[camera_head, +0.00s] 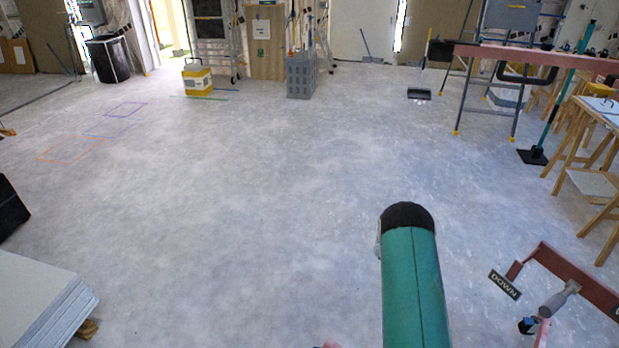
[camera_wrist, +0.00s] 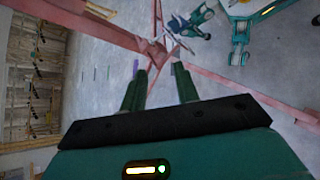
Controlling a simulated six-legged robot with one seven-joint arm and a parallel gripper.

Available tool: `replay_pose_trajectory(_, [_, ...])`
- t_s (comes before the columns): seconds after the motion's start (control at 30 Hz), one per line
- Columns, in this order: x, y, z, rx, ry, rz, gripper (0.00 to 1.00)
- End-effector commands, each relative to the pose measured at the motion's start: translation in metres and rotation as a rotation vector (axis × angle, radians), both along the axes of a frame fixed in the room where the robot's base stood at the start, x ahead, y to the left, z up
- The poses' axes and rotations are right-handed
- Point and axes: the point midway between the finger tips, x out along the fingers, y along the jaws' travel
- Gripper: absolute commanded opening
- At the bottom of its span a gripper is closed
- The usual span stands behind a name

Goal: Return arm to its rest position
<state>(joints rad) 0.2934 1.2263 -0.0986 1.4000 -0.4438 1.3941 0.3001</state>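My gripper (camera_wrist: 159,84) shows in the wrist view with two green fingers held apart and nothing seen between them. Beyond the fingertips are the reddish-pink bars of a lift frame (camera_wrist: 90,22), which look apart from the fingers. In the head view, a green link of my arm with a black rounded cap rises from the bottom edge, right of middle. My gripper is not seen in the head view. Part of the reddish lift frame (camera_head: 575,278) stands at the lower right, with a black "DOWN" label (camera_head: 505,285) and a grey handle.
A stack of pale panels (camera_head: 40,300) lies at the lower left. A grey crate (camera_head: 301,76) and a yellow-white box (camera_head: 197,78) are far back. The middle floor is clear.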

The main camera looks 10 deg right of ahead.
Motion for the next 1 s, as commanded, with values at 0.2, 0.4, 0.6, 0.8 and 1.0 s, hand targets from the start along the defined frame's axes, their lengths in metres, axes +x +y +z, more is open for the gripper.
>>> replay_pose_trajectory(0.2, [0.033,0.026,0.087,0.041,-0.173,0.025,0.31])
replay_pose_trajectory(0.4, [0.047,0.054,0.160,0.082,-0.327,0.059,0.31])
replay_pose_trajectory(0.6, [0.046,0.087,0.229,0.125,-0.478,0.100,0.31])
replay_pose_trajectory(0.8, [0.033,0.120,0.290,0.167,-0.628,0.150,0.31])
replay_pose_trajectory(1.0, [0.010,0.154,0.342,0.211,-0.778,0.207,0.31])
